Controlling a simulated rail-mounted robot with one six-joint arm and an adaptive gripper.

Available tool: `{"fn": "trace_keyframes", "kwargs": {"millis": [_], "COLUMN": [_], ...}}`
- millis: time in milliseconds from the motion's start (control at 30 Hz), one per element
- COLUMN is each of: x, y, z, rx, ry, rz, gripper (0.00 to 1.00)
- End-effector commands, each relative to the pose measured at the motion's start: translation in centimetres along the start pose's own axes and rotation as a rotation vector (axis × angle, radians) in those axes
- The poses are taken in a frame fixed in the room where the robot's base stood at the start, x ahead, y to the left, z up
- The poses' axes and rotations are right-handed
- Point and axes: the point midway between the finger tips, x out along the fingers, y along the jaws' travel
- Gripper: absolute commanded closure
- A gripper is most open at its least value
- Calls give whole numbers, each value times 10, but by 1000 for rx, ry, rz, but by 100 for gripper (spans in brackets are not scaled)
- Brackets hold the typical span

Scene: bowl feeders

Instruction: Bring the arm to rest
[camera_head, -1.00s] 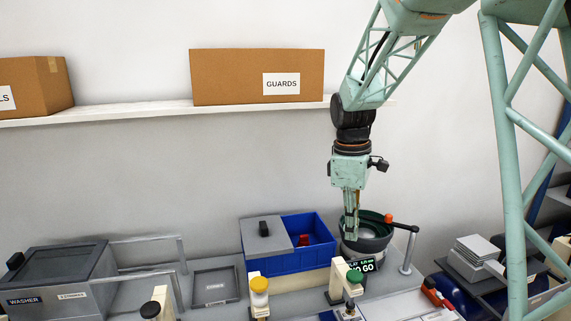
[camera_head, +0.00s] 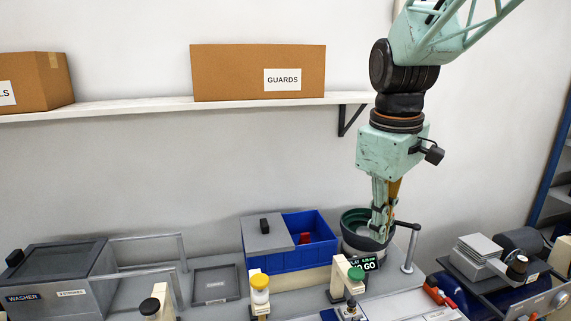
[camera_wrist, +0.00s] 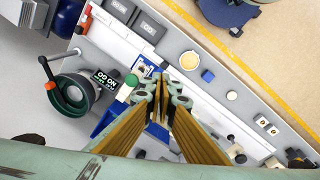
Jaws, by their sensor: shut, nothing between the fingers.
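My gripper (camera_head: 382,236) points down in the head view, in front of the dark green feeder bowl (camera_head: 354,228) as seen from there. Its fingers are together with nothing between them. In the wrist view my gripper (camera_wrist: 160,82) shows its fingertips close together over the bench, and the bowl (camera_wrist: 73,92) lies to the left of them, apart from the fingers. My arm reaches down from the upper right of the head view.
A blue bin (camera_head: 318,228) with a grey lid stands left of the bowl. A crank handle (camera_head: 411,245) rises right of it. A washer box (camera_head: 60,270) is at far left. A GUARDS carton (camera_head: 240,75) sits on the wall shelf (camera_head: 150,105). Grey plates (camera_head: 480,249) are stacked right.

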Motion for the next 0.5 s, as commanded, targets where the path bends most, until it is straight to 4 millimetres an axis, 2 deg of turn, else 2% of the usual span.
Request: {"fn": "trace_keyframes", "kwargs": {"millis": [500], "x": [-31], "y": [-48], "z": [63], "rx": [209], "ry": [60], "rz": [25], "gripper": [100]}}
